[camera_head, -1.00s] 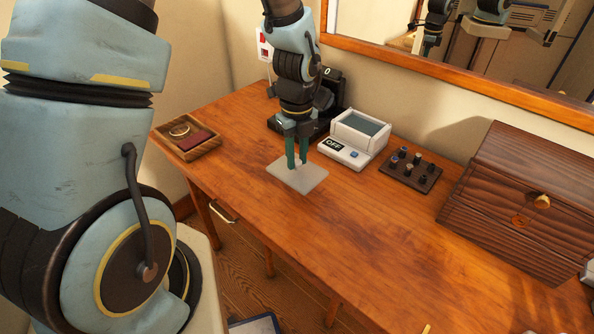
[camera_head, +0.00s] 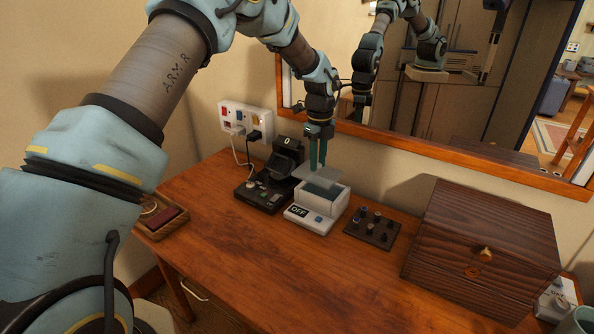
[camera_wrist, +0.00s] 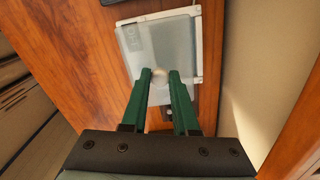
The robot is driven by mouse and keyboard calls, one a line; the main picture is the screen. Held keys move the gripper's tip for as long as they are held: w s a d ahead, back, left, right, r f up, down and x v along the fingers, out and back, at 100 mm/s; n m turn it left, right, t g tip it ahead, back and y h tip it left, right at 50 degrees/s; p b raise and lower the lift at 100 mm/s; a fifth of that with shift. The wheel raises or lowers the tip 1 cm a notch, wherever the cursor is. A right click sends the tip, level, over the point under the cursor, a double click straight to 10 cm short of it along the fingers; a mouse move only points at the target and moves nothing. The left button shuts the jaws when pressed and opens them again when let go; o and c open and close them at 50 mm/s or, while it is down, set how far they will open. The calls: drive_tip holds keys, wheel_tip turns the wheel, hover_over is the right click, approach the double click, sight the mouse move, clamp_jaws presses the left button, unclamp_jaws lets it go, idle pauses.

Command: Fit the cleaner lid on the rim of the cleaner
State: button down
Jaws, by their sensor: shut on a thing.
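The cleaner lid (camera_head: 311,172) is a thin, pale, translucent plate with a small knob (camera_wrist: 160,74). My gripper (camera_head: 317,163) is shut on the lid's knob, its green fingers pointing down. The lid is above the cleaner, over the back of the basin in the head view. In the wrist view the lid (camera_wrist: 132,66) is slightly turned and off to the left of the white rim (camera_wrist: 198,50). I cannot tell the exact gap.
A black device (camera_head: 262,195) stands close left of the cleaner. A rack of small dark bottles (camera_head: 372,230) is at its right, then a large wooden box (camera_head: 480,250). The mirror frame (camera_head: 400,145) and wall are close behind. The front table is clear.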

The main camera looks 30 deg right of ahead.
sight(323, 173)
drive_tip(key=shift+w+d+r, duration=0.1)
drive_tip(key=shift+w+d, duration=0.2)
drive_tip(key=shift+d, duration=0.45)
drive_tip(key=shift+w+d+r, duration=0.1)
drive_tip(key=shift+w+d, duration=0.15)
drive_tip(key=shift+d, duration=0.45)
drive_tip(key=shift+f+b, duration=1.25)
drive_tip(key=shift+f, duration=1.3)
drive_tip(key=shift+f, duration=0.75)
drive_tip(key=c, duration=0.6)
unclamp_jaws()
wheel_tip(323, 173, up, 11)
drive_tip(key=b, duration=0.3)
drive_tip(key=shift+b, duration=0.3)
drive_tip(key=shift+f, duration=0.1)
